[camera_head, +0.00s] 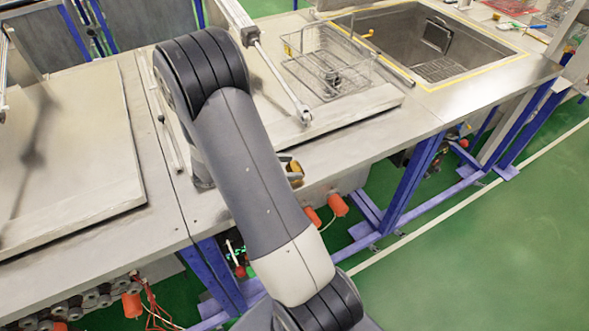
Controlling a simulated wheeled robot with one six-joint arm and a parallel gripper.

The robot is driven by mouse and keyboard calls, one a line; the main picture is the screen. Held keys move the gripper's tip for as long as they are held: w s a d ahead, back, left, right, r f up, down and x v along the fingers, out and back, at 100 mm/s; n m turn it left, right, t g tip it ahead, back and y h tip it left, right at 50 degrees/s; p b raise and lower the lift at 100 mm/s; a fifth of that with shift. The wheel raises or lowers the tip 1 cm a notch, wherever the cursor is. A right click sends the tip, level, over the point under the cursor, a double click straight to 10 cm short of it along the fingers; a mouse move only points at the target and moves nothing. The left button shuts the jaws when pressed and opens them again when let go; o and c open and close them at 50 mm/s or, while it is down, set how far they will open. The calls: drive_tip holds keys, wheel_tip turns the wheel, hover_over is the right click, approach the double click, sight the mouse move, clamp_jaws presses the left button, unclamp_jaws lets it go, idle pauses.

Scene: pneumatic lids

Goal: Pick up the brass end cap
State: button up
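My arm rises from the bottom of the view and bends at a dark elbow near the top left. It covers the middle of the bench, and my gripper is hidden behind it. A small brass-yellow piece (295,167) with dark and grey parts beside it shows just past the right edge of my arm, near the bench's front edge. It is partly covered, so I cannot tell whether it is the brass end cap or whether anything holds it. No other clear end cap is visible.
A wire basket (318,62) with a dark metal part (333,80) in it stands on the right-hand lid plate (362,107). A metal rod (268,62) slants beside it. An open tank (405,38) lies farther right. The left lid plate (75,165) is bare.

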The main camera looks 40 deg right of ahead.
drive_tip(key=c, duration=1)
